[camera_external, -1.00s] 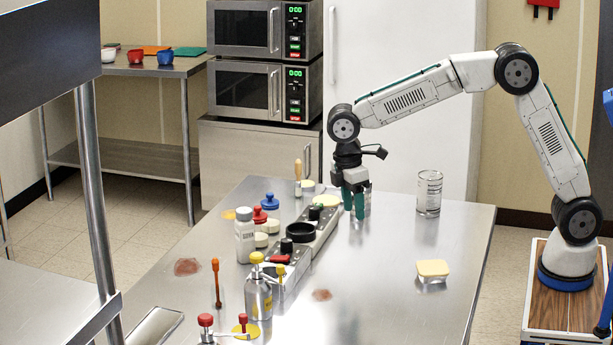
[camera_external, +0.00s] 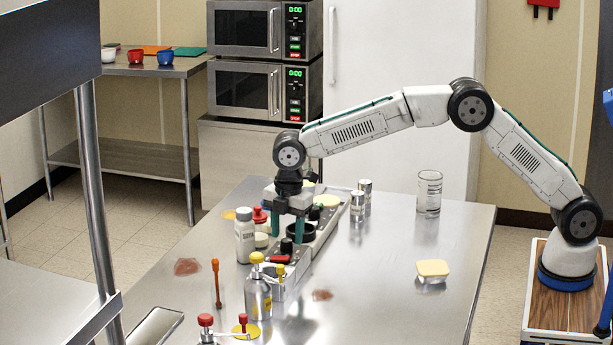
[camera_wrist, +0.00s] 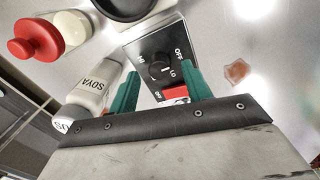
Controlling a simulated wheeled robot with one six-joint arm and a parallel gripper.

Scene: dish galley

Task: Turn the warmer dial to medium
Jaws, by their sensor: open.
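The warmer dial is a round black knob (camera_wrist: 158,70) on a black plate (camera_wrist: 150,46) with white labels; OFF and LO are readable, and another starting with M is partly hidden. I cannot tell for sure where its pointer stands. In the external view the knob (camera_external: 287,246) sits at the near end of the grey unit (camera_external: 322,234). My gripper (camera_external: 288,236) is above it, pointing down, with its teal fingers apart. In the wrist view my gripper (camera_wrist: 158,80) has one finger on each side of the knob, empty; contact is not visible.
A red switch (camera_wrist: 175,92) lies beside the knob. A black round well (camera_external: 301,232) is just behind it. A white soya bottle (camera_external: 244,242) stands close on the left, and a yellow-topped dispenser (camera_external: 258,295) in front. Small cans (camera_external: 358,204) stand behind right. The right tabletop is mostly clear.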

